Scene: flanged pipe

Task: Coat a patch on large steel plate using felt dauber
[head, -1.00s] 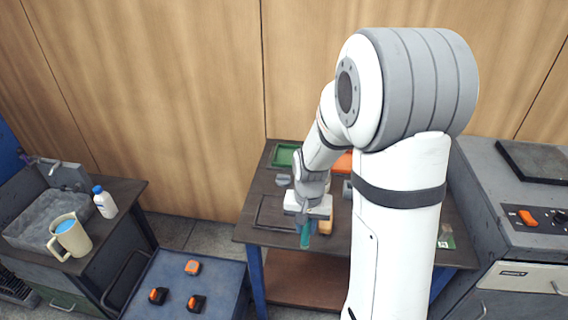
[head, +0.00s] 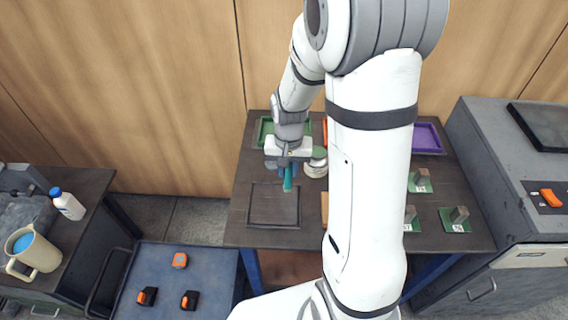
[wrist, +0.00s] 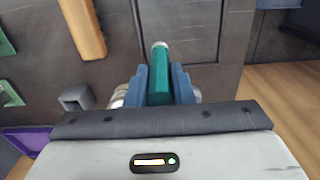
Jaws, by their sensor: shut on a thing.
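My gripper (head: 288,168) is shut on a teal-bodied felt dauber (head: 288,184), which hangs downward above the table. In the wrist view the dauber (wrist: 160,88) sits between the blue fingers, its pale tip pointing away from my gripper. The large steel plate (head: 273,206) appears as a dark, thin-edged square on the table. The dauber overlaps its far right part in the head view, and the plate (wrist: 200,32) lies beyond the tip in the wrist view. I cannot tell whether the tip touches it. No coated patch can be made out.
A round tin (head: 316,165) stands right of my gripper, with a wooden block (head: 325,208) nearer. A green tray (head: 264,132) and purple tray (head: 428,139) lie at the back. Green cards with grey pieces (head: 454,219) sit at right. A blue cart (head: 215,276) stands at front left.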

